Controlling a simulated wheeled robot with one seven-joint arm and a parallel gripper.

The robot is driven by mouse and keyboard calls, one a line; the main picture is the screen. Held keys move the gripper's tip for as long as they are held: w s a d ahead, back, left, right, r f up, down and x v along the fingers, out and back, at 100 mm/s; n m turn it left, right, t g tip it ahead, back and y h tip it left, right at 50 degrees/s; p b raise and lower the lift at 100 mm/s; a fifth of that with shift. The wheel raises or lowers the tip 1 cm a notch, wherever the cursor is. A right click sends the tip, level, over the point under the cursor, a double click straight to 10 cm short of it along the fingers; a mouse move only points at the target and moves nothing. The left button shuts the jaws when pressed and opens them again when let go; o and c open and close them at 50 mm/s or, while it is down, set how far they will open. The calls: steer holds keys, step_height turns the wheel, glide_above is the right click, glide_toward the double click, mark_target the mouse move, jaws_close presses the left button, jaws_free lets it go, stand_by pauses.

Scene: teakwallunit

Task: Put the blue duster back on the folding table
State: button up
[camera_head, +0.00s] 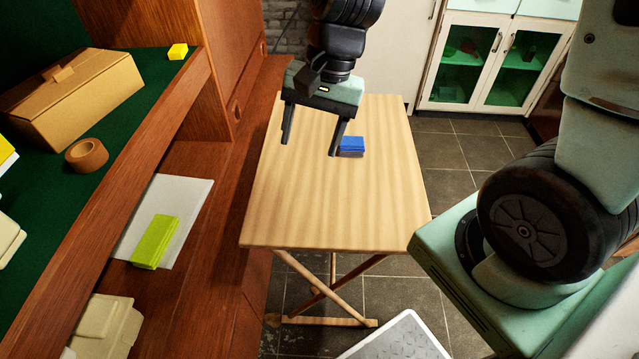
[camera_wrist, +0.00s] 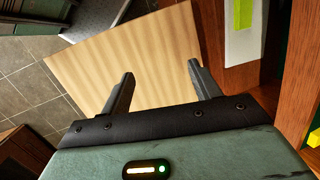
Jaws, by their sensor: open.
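The blue duster (camera_head: 352,144), a small block with a blue top and a darker grey underside, appears to rest on the folding table (camera_head: 330,215), near its far right part. My gripper (camera_head: 311,147) is open and empty above the table, with its fingers pointing down. In the head view the duster shows just right of the right finger, apart from the space between the fingers. The wrist view shows the open fingers (camera_wrist: 160,70) over the bare wooden tabletop (camera_wrist: 145,45); I cannot see the duster there.
On the left, a wooden wall unit holds a cardboard box (camera_head: 80,92), a tape roll (camera_head: 86,155), a yellow block (camera_head: 178,51) and a yellow-green block (camera_head: 155,242) on a white sheet (camera_head: 185,205). A green-white cabinet (camera_head: 485,65) stands behind. Most of the tabletop is clear.

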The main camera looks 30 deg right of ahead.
steer(key=s+a+r+n+h, duration=0.1)
steer(key=s+a+n, duration=0.2)
steer(key=s+n, duration=0.3)
steer(key=s+a+r+n+h, duration=0.1)
steer(key=s+a+r+n, duration=0.1)
steer(key=s+a+n, duration=0.2)
steer(key=s+n, duration=0.3)
steer(key=n, duration=0.2)
steer(key=shift+s+a+n+h, duration=0.2)
steer(key=shift+s+n+h, duration=0.1)
